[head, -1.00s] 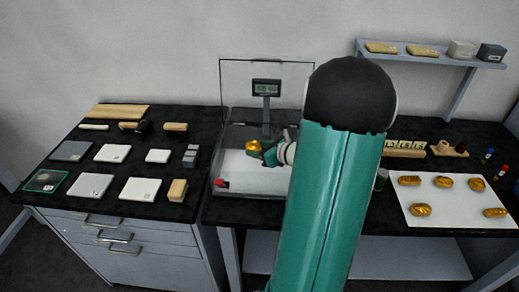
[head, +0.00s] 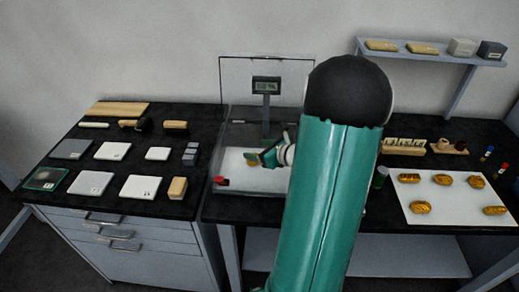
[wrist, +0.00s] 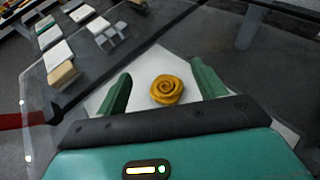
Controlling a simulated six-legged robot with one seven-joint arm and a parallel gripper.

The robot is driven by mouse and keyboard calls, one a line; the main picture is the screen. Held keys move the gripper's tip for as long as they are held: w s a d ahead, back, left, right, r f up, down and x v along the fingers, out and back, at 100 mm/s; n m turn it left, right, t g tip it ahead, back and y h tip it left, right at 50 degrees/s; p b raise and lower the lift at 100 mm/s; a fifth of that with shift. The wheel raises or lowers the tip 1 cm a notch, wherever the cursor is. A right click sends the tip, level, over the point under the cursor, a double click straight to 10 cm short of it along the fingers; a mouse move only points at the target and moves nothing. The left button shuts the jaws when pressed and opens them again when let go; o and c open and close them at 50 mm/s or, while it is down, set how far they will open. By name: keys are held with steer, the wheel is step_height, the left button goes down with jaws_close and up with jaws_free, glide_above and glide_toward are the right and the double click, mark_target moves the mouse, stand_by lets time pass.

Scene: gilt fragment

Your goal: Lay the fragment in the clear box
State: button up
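The gold spiral fragment (wrist: 167,90) shows in the wrist view between my two green fingers, with a gap on each side, over the white floor (wrist: 142,72) of the clear box. In the head view only a small bit of the fragment (head: 250,162) shows below my gripper (head: 256,158). My gripper is open, above the box floor. The clear box (head: 222,140) has its transparent lid (head: 240,75) standing up at the back. A red piece (head: 221,181) is at its front left corner. I cannot tell surely whether the fragment fully touches the floor.
A display on a post (head: 266,86) stands within the box area. Left, a cabinet top holds white tiles (head: 90,183), brushes and blocks. Right, a white sheet (head: 455,205) holds several other gold pieces. A shelf (head: 430,55) is on the back wall.

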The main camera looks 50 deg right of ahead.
steer(key=shift+r, duration=0.1)
steer(key=shift+r, duration=0.3)
steer(key=v, duration=1.2)
steer(key=w+a+r+n+y, duration=0.1)
steer(key=a+n, duration=0.1)
steer(key=a, duration=0.1)
steer(key=w+a+r+n+g+y, duration=0.1)
steer(key=w+a+n, duration=0.1)
steer(key=a, duration=0.1)
steer(key=w+a+n+g+y, duration=0.1)
steer(key=a+n, duration=0.1)
steer(key=a, duration=0.2)
steer(key=shift+w+r+n, duration=0.15)
steer(key=shift+r+n, duration=0.15)
steer(key=shift+r, duration=0.1)
steer(key=s+a+r+n+g+h, duration=0.1)
steer(key=s+a+r+n+g, duration=0.1)
steer(key=a+n, duration=0.6)
steer(key=s+a+r+n+g+h, duration=0.1)
steer(key=s+a+r+n+g, duration=0.1)
steer(key=a+n, duration=0.7)
steer(key=s+a+r+n+g+h, duration=0.1)
steer(key=a+r+n, duration=0.3)
steer(key=a+n, duration=0.5)
steer(key=s+n+g, duration=0.1)
steer(key=n, duration=0.2)
steer(key=shift+s, duration=0.3)
steer(key=shift+d, duration=0.1)
